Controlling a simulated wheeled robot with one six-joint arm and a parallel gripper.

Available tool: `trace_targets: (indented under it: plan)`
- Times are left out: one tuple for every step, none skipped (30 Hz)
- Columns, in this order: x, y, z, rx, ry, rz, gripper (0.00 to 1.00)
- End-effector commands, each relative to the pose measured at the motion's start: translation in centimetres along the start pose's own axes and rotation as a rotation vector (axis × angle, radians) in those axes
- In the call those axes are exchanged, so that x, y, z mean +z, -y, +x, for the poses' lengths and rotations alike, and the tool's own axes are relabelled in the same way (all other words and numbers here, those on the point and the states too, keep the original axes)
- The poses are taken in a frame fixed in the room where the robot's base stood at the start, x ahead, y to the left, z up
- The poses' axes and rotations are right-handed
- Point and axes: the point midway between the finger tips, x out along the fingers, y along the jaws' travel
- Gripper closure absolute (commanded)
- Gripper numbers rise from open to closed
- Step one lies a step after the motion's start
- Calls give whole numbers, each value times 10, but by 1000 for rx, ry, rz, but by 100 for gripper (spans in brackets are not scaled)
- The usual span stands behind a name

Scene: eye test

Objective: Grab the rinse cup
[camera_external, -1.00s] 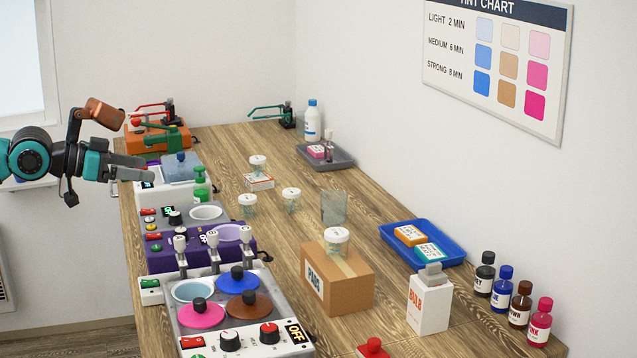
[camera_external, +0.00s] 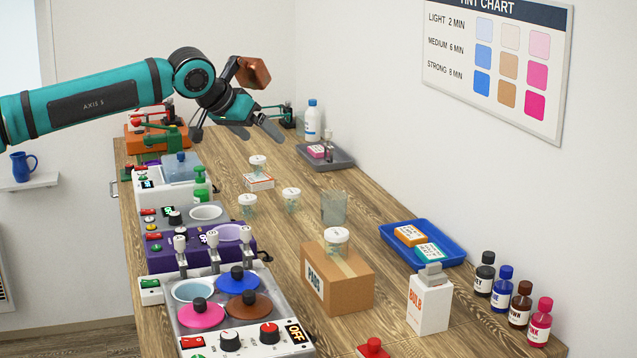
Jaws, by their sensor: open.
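A clear, open-topped cup (camera_external: 334,208) without a lid stands upright on the wooden table, right of the middle; it looks like the rinse cup, but I can read no label on it. Several small clear jars with white lids stand nearby: one on the table (camera_external: 291,199), one to its left (camera_external: 247,205), one on a small white and orange box (camera_external: 258,164), one on a cardboard box (camera_external: 337,243). My gripper (camera_external: 262,136) is open and empty, in the air over the far part of the table, up and left of the clear cup in the picture, apart from everything.
The cardboard box (camera_external: 343,290) stands in front of the cup. A blue tray (camera_external: 453,256) is to its right, a grey tray (camera_external: 340,163) behind. A row of devices (camera_external: 243,305) lines the left edge. Bare wood (camera_external: 380,205) lies right of the cup.

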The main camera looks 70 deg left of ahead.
Motion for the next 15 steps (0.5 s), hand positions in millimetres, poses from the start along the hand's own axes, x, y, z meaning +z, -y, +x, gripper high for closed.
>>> trace_targets:
  plan:
    - [-8, -1, 15, -19, 20, -14, 11]
    - [-13, -1, 22, -30, 33, -23, 11]
    - [-18, -1, 32, -45, 49, -36, 11]
    - [-22, -1, 38, -56, 60, -46, 11]
    - [-26, 0, 46, -68, 72, -55, 11]
    - [-31, 0, 56, -84, 87, -69, 11]
    - [-35, 1, 63, -97, 99, -79, 11]
    - [-38, 1, 71, -109, 110, -88, 11]
    - [-43, 2, 81, -126, 125, -102, 11]
    - [-46, 3, 89, -138, 136, -112, 11]
    - [-49, 4, 96, -151, 147, -121, 11]
    - [-53, 5, 106, -168, 162, -136, 11]
    - [-56, 6, 114, -180, 172, -146, 11]
    - [-58, 7, 122, -193, 183, -155, 11]
    - [-62, 8, 132, -211, 197, -170, 11]
